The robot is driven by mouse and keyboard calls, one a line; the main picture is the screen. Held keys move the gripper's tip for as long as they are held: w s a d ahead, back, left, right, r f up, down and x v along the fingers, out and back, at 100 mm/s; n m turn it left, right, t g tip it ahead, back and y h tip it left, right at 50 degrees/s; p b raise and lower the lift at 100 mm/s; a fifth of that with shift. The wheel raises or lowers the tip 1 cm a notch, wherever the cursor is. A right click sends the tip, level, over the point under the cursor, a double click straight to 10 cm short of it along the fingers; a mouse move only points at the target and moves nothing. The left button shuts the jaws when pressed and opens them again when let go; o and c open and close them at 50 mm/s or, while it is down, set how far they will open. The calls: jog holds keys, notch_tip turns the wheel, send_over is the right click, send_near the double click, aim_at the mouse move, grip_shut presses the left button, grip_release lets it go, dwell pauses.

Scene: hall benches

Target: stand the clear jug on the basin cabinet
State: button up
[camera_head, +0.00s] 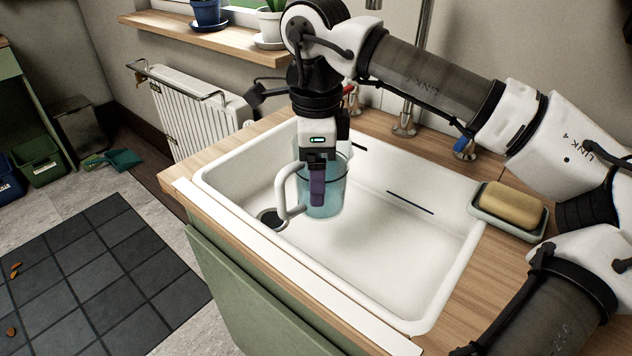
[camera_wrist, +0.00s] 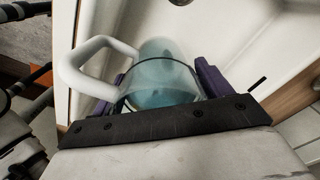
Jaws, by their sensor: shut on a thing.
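The clear jug (camera_head: 326,196) has a bluish tint and a pale grey handle on its left side. It is upright over the white basin (camera_head: 390,265) of the basin cabinet (camera_head: 245,290); I cannot tell whether its base touches the basin floor. My gripper (camera_head: 318,188) points down and its purple fingers are shut on the jug. In the wrist view the jug (camera_wrist: 160,80) sits between the two purple fingers (camera_wrist: 165,85), with its handle to the left. The cabinet has a wooden top and a green front.
A yellow sponge (camera_head: 511,204) lies in a green dish on the right of the wooden top. Chrome taps (camera_head: 405,118) stand behind the basin. A radiator (camera_head: 197,115) is at the back left. A dark tiled mat (camera_head: 95,265) lies on the floor to the left.

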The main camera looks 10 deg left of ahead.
jog(key=shift+r, duration=2.25)
jog(key=shift+s, duration=0.1)
